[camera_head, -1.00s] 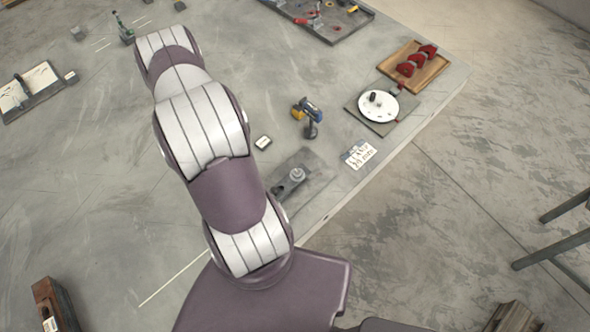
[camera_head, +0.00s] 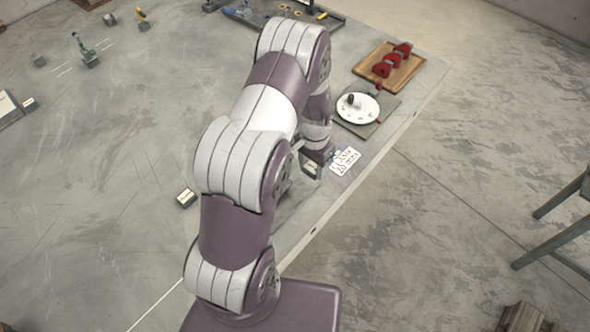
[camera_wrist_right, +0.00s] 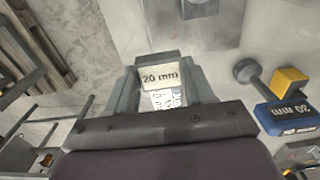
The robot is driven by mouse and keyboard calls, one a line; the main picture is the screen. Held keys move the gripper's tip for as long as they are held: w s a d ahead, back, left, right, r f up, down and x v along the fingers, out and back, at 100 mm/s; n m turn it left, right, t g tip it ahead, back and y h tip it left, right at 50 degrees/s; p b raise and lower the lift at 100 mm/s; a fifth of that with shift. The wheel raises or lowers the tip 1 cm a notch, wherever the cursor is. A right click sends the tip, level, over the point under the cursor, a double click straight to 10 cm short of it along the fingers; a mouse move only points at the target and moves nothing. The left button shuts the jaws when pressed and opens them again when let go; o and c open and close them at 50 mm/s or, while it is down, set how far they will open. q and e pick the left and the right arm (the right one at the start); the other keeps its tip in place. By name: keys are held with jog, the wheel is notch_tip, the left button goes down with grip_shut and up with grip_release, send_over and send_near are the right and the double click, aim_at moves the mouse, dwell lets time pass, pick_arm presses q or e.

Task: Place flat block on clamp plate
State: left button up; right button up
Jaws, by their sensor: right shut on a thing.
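My right gripper (camera_wrist_right: 163,88) is shut on a pale flat block (camera_wrist_right: 160,77) lettered "20 mm", seen between its fingers in the right wrist view. In the head view the right gripper (camera_head: 313,164) is beside the white lettered card (camera_head: 345,162), above the table. The block in it is too small to make out there. A light metal plate (camera_wrist_right: 205,37) with a grey part (camera_wrist_right: 199,8) on it shows in the right wrist view; I cannot tell for sure that it is the clamp plate. My arm hides most of that area in the head view. My left gripper is not in view.
A white disc (camera_head: 357,108) on a grey base and a wooden tray (camera_head: 395,73) with red parts lie farther back. A small pale-topped block (camera_head: 186,198) lies left of my arm.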

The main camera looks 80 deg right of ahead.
send_over(294, 176)
jog(key=f, duration=0.3)
jog(key=shift+s+f+p, duration=0.2)
jog(key=shift+p, duration=0.2)
jog(key=shift+w+f, duration=0.15)
jog(key=shift+f, duration=0.1)
notch_tip(294, 176, down, 3)
jog(key=shift+r+p, duration=0.1)
jog(key=shift+p, duration=0.4)
jog(key=shift+d+f, duration=0.1)
jog(key=shift+f, duration=0.55)
jog(key=o, duration=1.3)
